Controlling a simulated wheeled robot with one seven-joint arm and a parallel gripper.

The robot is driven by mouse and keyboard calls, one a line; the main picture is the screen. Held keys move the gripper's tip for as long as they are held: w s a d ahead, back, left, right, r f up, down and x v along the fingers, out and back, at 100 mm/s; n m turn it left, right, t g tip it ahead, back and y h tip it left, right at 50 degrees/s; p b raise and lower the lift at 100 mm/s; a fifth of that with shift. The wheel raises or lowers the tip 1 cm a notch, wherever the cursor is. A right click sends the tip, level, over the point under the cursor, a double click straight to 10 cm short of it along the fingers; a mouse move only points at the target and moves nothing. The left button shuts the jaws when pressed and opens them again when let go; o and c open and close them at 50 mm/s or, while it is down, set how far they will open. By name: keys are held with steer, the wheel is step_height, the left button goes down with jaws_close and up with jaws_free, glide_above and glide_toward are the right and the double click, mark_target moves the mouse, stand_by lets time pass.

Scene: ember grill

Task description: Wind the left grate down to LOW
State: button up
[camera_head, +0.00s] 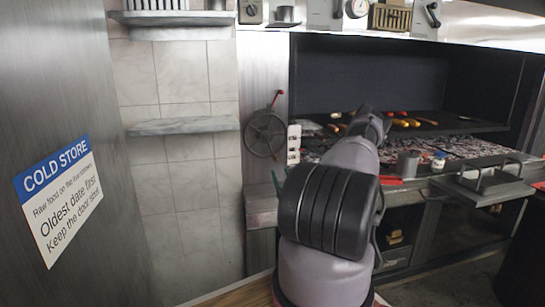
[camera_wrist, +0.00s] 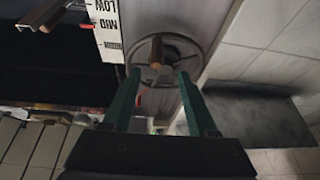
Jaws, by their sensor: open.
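The fingers are open and apart, with nothing clearly held. A white scale plate (camera_wrist: 107,25) reading LOW and MID is beside the wheel; it also shows in the head view (camera_head: 293,143). My arm hides most of the gripper there.
The grill opening holds sausages and other food (camera_head: 405,122) above grey coals (camera_head: 455,146). A stone shelf (camera_head: 183,126) juts out left of the wheel.

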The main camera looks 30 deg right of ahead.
mark_target(275, 157)
steer(key=x, duration=1.1)
steer(key=shift+w+d+f, duration=0.1)
steer(key=shift+d+f, duration=0.15)
steer(key=shift+d, duration=0.2)
jaws_close()
steer(key=shift+f, duration=0.1)
stand_by(0.8)
